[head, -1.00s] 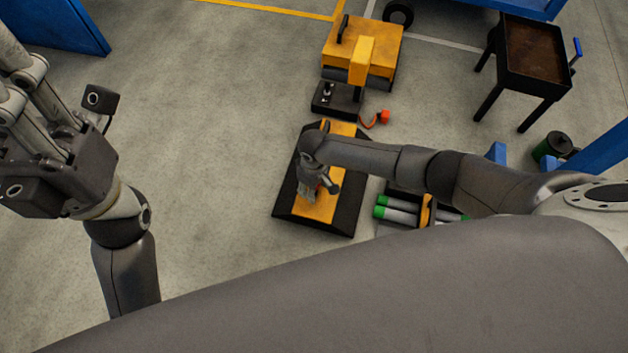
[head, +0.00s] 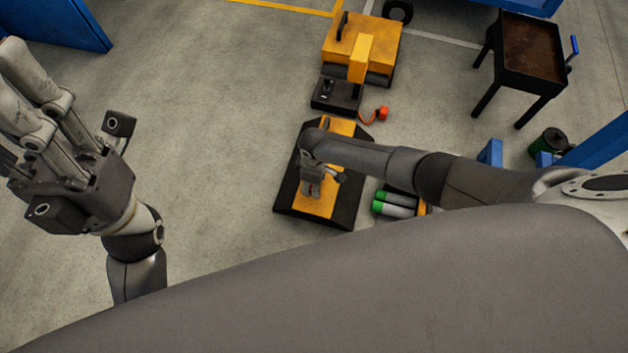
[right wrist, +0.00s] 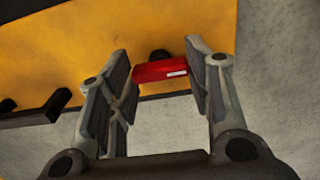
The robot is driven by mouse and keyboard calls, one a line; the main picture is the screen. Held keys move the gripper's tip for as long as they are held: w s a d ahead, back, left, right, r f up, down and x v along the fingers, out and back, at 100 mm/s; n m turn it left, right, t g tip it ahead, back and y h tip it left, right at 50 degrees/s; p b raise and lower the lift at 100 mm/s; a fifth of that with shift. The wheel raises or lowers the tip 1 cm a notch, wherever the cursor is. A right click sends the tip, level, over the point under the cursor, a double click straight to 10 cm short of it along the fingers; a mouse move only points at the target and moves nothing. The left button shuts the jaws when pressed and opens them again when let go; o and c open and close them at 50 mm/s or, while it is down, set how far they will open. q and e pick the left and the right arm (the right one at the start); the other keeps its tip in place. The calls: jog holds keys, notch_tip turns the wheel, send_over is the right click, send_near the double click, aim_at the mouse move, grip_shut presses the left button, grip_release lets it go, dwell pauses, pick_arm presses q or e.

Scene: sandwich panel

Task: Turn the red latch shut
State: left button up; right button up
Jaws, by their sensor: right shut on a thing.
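The red latch (right wrist: 160,71) is a small red bar with a pale label, at the edge of a yellow panel (right wrist: 190,18) in the right wrist view. My right gripper (right wrist: 158,78) has a finger on each side of the latch and is shut on it. In the head view my right gripper (head: 312,188) is over the yellow and black unit (head: 343,128) on the floor, and it hides the latch. My left gripper (head: 22,120) is at the far left, away from the unit. Its fingertips are partly cut off, so I cannot tell its opening.
A yellow machine (head: 350,45) with a black base stands behind the unit. Green-ended cylinders (head: 395,205) lie to its right, partly behind my right arm. A dark table (head: 530,50) stands at the upper right. The floor between my left gripper and the unit is clear.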

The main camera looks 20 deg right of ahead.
dwell(0.3)
jog(key=o, duration=1)
notch_tip(320, 180, up, 12)
jog(key=shift+a, duration=0.1)
dwell(0.5)
